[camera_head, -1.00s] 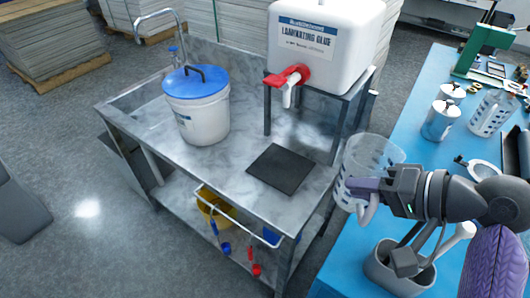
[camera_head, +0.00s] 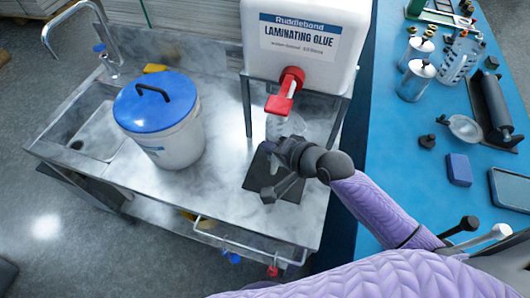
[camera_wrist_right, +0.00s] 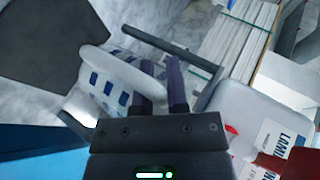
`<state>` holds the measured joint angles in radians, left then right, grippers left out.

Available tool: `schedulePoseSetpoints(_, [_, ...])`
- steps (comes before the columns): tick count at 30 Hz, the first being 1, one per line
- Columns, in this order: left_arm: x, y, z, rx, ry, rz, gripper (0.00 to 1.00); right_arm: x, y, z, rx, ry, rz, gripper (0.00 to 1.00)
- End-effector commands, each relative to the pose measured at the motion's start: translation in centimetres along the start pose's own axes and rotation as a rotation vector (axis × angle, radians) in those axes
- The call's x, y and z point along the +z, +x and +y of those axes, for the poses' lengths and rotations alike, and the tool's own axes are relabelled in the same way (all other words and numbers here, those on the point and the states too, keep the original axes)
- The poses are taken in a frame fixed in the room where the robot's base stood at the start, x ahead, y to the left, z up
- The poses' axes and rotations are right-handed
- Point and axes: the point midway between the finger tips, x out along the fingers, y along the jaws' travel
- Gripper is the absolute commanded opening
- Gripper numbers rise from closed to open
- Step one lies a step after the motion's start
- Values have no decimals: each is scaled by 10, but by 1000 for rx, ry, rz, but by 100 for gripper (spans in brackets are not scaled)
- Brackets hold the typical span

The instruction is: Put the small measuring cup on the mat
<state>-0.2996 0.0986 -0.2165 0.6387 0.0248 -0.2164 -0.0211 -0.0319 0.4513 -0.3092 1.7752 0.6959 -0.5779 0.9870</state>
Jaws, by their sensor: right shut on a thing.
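The clear measuring cup (camera_head: 284,126) with blue marks is held by my right gripper (camera_head: 277,150). It appears just below the red tap, over the back part of the dark square mat (camera_head: 257,174). Whether the cup's base touches anything is hidden. My left gripper is not in view.
A white glue container (camera_head: 305,45) with a red tap (camera_head: 286,88) stands on a metal frame behind the mat. A blue-lidded bucket (camera_head: 165,130) stands left. Another clear measuring cup (camera_head: 459,60) and metal canisters are on the blue table (camera_head: 400,150).

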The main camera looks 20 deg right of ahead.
Motion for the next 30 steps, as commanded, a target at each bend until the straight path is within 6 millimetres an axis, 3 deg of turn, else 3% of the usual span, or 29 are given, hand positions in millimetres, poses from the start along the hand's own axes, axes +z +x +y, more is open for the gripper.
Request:
schedulePoseSetpoints(2, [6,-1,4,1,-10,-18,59,3,2,2,6,13,17,0])
schedulePoseSetpoints(6, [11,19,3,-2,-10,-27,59,12,22,35,10,16,23,0])
schedulePoseSetpoints(16, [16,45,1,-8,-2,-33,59,23,50,80,8,16,24,0])
schedulePoseSetpoints(25, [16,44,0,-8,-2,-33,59,23,50,80,6,16,25,0])
schedulePoseSetpoints(26, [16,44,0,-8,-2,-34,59,23,50,80,6,16,24,20])
schedulePoseSetpoints(30, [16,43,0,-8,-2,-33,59,23,50,79,6,16,24,50])
